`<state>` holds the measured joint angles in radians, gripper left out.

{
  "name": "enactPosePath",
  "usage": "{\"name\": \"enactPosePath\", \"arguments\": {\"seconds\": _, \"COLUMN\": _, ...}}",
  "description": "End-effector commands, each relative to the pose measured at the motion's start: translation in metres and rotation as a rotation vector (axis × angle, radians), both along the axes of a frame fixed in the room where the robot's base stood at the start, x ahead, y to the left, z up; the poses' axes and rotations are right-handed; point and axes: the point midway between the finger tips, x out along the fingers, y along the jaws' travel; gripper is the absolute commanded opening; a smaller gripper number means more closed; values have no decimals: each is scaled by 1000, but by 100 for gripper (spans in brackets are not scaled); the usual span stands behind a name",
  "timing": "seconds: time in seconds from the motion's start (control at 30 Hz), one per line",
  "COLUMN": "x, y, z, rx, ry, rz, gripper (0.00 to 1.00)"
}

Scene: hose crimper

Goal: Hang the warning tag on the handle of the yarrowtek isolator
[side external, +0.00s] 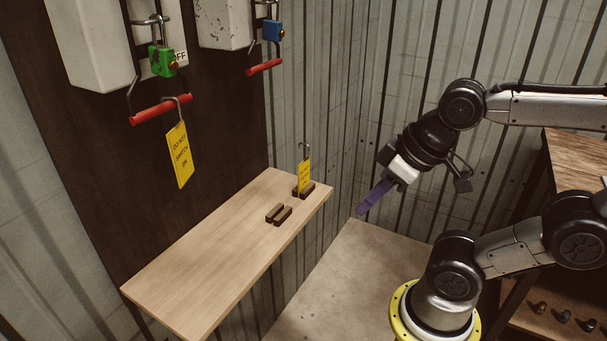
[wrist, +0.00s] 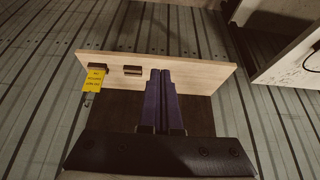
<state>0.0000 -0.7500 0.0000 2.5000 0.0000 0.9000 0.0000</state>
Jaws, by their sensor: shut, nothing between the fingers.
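A yellow warning tag (side external: 180,156) hangs by its hook from the red handle (side external: 160,110) of the left isolator (side external: 90,45), which carries a green padlock. A second yellow tag (side external: 304,177) with an upright wire hook stands in a dark slotted block (side external: 310,191) on the shelf; it also shows in the wrist view (wrist: 94,79). The right isolator (side external: 224,22) has a blue padlock and a bare red handle (side external: 264,67). No yarrowtek name is readable on either isolator. My gripper (side external: 363,209), with purple fingers (wrist: 161,72), is shut and empty, right of the shelf and apart from both tags.
The light wooden shelf (side external: 215,248) juts from the dark board (side external: 215,125). An empty slotted block (side external: 278,214) sits on it, also visible in the wrist view (wrist: 133,70). A wooden bench (side external: 577,160) stands at the right. The air between my gripper and the shelf is clear.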

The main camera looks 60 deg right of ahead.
Motion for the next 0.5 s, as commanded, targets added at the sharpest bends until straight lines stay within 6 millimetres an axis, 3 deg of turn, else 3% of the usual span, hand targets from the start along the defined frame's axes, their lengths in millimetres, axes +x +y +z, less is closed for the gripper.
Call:
{"name": "enactPosePath", "arguments": {"seconds": 0.27, "x": 0, "y": 0, "z": 0, "rx": 0, "ry": 0, "rz": 0, "gripper": 0}}
{"name": "enactPosePath", "arguments": {"seconds": 0.5, "x": 0, "y": 0, "z": 0, "rx": 0, "ry": 0, "rz": 0, "gripper": 40}}
